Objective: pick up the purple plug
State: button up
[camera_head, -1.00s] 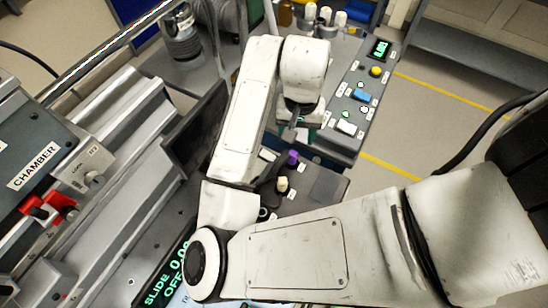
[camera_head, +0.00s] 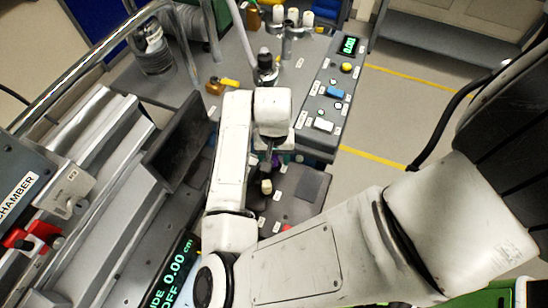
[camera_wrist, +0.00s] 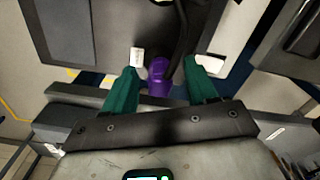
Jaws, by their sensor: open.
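The purple plug (camera_wrist: 158,77) shows in the wrist view between the two green fingers of my gripper (camera_wrist: 162,86). My gripper is open, with a finger on either side of the plug; I cannot tell whether either touches it.
A cream plug (camera_head: 266,187) stands on the grey panel close by. A dark square pad (camera_head: 311,186) lies to its right. A console with buttons and a green display (camera_head: 348,45) is beyond. A dark cable (camera_wrist: 185,35) runs near the plug in the wrist view.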

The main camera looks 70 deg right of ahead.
grip_shut()
dwell(0.4)
jog(key=shift+r, duration=0.15)
jog(key=shift+r, duration=0.6)
jog(key=s+a+r+b, duration=0.1)
jog(key=s+r, duration=1)
jog(key=s, duration=0.3)
jog(key=shift+a+r, duration=0.25)
jog(key=shift+a, duration=0.15)
